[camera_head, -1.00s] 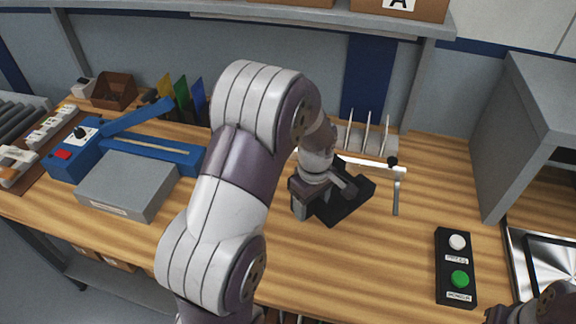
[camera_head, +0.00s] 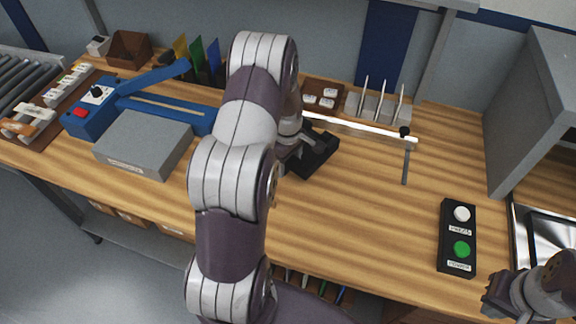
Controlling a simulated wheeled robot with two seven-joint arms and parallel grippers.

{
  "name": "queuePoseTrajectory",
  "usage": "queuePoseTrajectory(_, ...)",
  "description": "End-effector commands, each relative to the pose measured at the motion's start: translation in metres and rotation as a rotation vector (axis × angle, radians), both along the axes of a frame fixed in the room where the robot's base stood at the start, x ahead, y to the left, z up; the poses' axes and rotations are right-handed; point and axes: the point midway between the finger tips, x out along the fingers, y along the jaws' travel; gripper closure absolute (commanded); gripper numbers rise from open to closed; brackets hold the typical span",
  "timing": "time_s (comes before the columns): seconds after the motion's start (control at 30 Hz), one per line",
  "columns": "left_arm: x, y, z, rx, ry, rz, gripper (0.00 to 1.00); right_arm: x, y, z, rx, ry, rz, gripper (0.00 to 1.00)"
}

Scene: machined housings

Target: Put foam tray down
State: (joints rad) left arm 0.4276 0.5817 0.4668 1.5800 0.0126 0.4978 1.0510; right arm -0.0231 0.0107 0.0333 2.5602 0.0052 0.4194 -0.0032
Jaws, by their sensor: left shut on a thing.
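The foam tray (camera_head: 318,158) is a dark, nearly black piece on the right side of my left arm, over the middle of the wooden workbench. My left gripper (camera_head: 304,146) is shut on it; my own arm hides part of the gripper and of the tray's left side. I cannot tell whether the tray touches the bench top.
A blue sealer (camera_head: 90,110) and a grey box (camera_head: 145,145) stand at left. A light bar (camera_head: 365,127) on a post (camera_head: 406,165) is just behind the tray, with a divider rack (camera_head: 375,105) beyond. A button box (camera_head: 458,237) stands at right. The bench front centre is clear.

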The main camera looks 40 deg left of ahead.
Motion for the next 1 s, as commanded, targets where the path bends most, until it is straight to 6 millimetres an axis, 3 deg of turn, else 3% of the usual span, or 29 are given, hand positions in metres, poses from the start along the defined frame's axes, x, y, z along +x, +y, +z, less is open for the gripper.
queuePoseTrajectory(0.2,-0.001,-0.001,-0.031,-0.002,0.003,0.0,0.67,0.0,0.0,0.01,0.0,0.0,0.0,1.0)
queuePoseTrajectory(0.53,-0.001,-0.001,-0.037,-0.001,0.002,0.0,0.67,0.0,0.0,0.005,0.0,0.0,0.0,1.0)
queuePoseTrajectory(0.57,-0.001,-0.001,-0.036,-0.001,0.003,0.0,0.29,0.0,0.0,0.006,0.0,0.0,0.0,1.0)
queuePoseTrajectory(0.6,-0.001,-0.001,-0.035,-0.001,0.003,0.0,0.16,0.0,0.0,0.007,0.0,0.0,0.0,1.0)
queuePoseTrajectory(0.63,-0.001,-0.001,-0.035,-0.001,0.003,0.0,0.09,0.0,0.0,0.007,0.0,0.0,0.0,1.0)
queuePoseTrajectory(1.0,0.0,-0.001,-0.029,0.0,0.001,-0.001,0.09,0.0,0.0,0.008,0.0,0.0,0.0,1.0)
